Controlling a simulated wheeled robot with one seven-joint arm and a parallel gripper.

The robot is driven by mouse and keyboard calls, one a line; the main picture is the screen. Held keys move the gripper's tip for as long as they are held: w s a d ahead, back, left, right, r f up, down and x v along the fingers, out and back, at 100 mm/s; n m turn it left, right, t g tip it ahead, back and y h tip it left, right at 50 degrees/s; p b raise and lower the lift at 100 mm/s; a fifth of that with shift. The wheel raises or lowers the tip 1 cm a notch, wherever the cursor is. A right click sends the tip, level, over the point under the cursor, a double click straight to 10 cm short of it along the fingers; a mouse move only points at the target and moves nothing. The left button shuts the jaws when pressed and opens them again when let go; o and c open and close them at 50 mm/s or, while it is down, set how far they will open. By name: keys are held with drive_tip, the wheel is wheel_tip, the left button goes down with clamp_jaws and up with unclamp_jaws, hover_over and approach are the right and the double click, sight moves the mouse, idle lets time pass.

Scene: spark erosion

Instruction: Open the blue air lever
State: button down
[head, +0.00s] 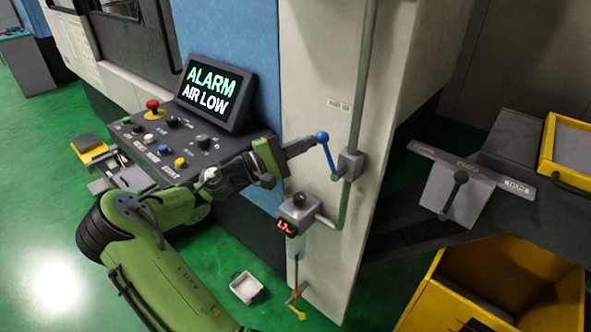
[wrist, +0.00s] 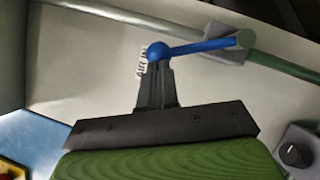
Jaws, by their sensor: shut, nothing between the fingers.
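The blue air lever (head: 326,152) has a round blue knob and a thin blue arm, joined to a grey valve block on a vertical pipe on the machine's pale side panel. In the head view its arm slants from the knob at upper left down to the valve. My gripper (head: 312,142) is shut, its fingertips right at the knob from the left. In the wrist view the lever (wrist: 195,48) runs right from the knob to the valve, and the shut fingertips (wrist: 156,62) are at the knob. I cannot tell whether they touch it.
A grey regulator box (head: 298,212) with a red display sits below the lever. A screen (head: 212,92) reads "ALARM AIR LOW" above a button panel. A yellow valve handle (head: 296,306) is low on the panel. A dark bench with a lever plate (head: 455,188) stands at right.

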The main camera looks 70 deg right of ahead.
drive_tip(key=s+m, duration=0.1)
drive_tip(key=r+m+y+p, duration=0.1)
drive_tip(key=shift+s+a+r+m, duration=0.3)
drive_tip(key=shift+s+a, duration=0.05)
drive_tip(key=shift+s, duration=0.05)
drive_tip(key=shift+s+a+r+m+t+y+p, duration=0.2)
drive_tip(key=shift+s+a+m+t+y, duration=0.1)
drive_tip(key=shift+s+m, duration=0.25)
drive_tip(key=shift+s+a+r+m+t+y+p, duration=0.1)
drive_tip(key=shift+s+a+r+m+t+y, duration=0.2)
drive_tip(key=shift+m, duration=0.35)
drive_tip(key=shift+s+d+f, duration=0.1)
drive_tip(key=shift+d+f, duration=0.05)
